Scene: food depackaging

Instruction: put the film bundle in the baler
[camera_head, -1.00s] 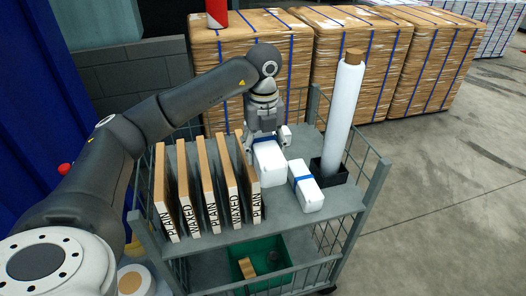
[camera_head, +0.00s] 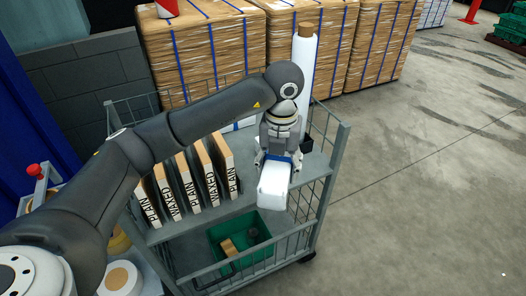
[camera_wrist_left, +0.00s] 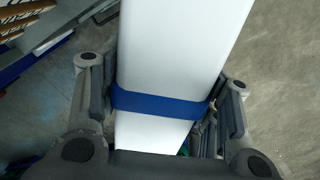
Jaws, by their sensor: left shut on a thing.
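The film bundle (camera_head: 272,190) is a white block with a blue band around it. My left gripper (camera_head: 279,160) is shut on it at the band and holds it up in front of the cart's upper shelf. In the left wrist view the white bundle (camera_wrist_left: 180,45) lies between the two fingers of the left gripper (camera_wrist_left: 163,103), with the blue band across it. No baler can be told for certain. A blue surface (camera_head: 22,125) stands at the left edge. My right gripper is not in view.
The grey wire-sided cart (camera_head: 340,150) carries upright boards (camera_head: 185,185) marked PLAIN and WAXED, and a tall white roll (camera_head: 302,65). A green crate (camera_head: 262,222) is on its lower shelf. Strapped cardboard bales (camera_head: 205,50) stand behind.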

